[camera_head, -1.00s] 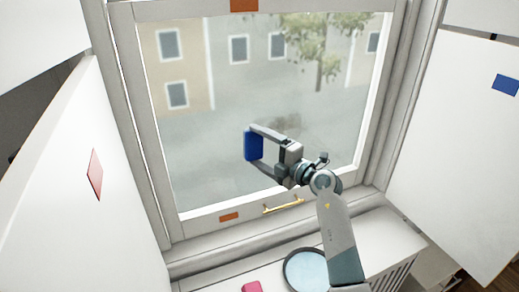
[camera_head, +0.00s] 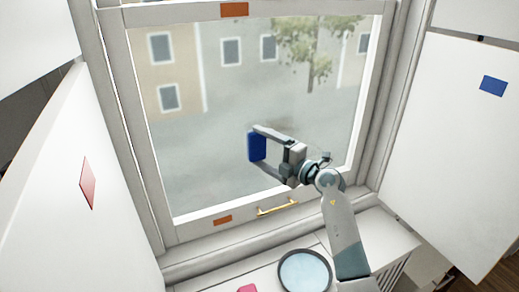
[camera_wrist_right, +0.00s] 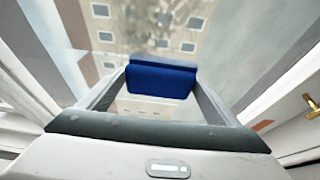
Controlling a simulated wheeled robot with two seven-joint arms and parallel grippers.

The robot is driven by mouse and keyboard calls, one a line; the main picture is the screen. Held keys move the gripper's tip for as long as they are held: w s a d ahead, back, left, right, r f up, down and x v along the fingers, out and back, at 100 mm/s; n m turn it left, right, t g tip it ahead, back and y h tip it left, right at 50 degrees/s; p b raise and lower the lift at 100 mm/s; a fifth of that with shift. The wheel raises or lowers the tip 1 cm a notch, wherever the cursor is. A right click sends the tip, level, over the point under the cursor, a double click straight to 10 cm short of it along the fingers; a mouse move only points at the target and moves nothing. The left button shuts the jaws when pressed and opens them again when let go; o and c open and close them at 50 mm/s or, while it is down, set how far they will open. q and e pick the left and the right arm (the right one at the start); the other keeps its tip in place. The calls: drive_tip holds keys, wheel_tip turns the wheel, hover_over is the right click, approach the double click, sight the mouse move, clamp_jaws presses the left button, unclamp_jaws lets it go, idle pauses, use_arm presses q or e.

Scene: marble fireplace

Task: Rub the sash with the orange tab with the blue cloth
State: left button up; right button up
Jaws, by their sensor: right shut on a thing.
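The sash (camera_head: 152,176) is a white-framed window with a large pane, in the middle of the head view. An orange tab (camera_head: 222,220) is on its bottom rail, left of a brass handle (camera_head: 277,207). Another orange tab (camera_head: 234,9) is at the top. My right gripper (camera_head: 262,150) is shut on the blue cloth (camera_head: 256,146), a folded pad held in front of the pane. The cloth also shows between the fingers in the right wrist view (camera_wrist_right: 160,82). I cannot tell whether it touches the glass. My left gripper is not in view.
A round dark-rimmed dish (camera_head: 304,271) and a pink item (camera_head: 248,288) lie on the white sill cabinet below. A white panel with a red diamond (camera_head: 87,182) stands at the left, and one with a blue tab (camera_head: 493,86) at the right.

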drive_tip(key=shift+w+d, duration=0.4)
drive_tip(key=shift+d, duration=0.4)
drive_tip(key=shift+w+d, duration=0.35)
drive_tip(key=shift+d, duration=0.4)
drive_tip(key=shift+d, duration=0.1)
drive_tip(key=shift+w+d, duration=0.35)
drive_tip(key=shift+d, duration=0.4)
drive_tip(key=shift+w+d, duration=0.3)
drive_tip(key=shift+d, duration=0.45)
drive_tip(key=shift+d, duration=0.1)
drive_tip(key=shift+w+d+r+b, duration=0.1)
drive_tip(key=shift+w+d+b, duration=0.25)
drive_tip(key=shift+d, duration=0.4)
drive_tip(key=shift+w+d+r+b, duration=0.1)
drive_tip(key=shift+w+d+b, duration=0.2)
drive_tip(key=shift+d, duration=0.45)
drive_tip(key=shift+w+d, duration=0.1)
drive_tip(key=shift+d, duration=0.05)
drive_tip(key=shift+w+d+f+b, duration=0.1)
drive_tip(key=shift+w+d+b, duration=0.15)
drive_tip(key=shift+d, duration=0.5)
drive_tip(key=shift+w+d+f+b, duration=0.1)
drive_tip(key=shift+w+d, duration=0.25)
drive_tip(key=shift+d, duration=0.35)
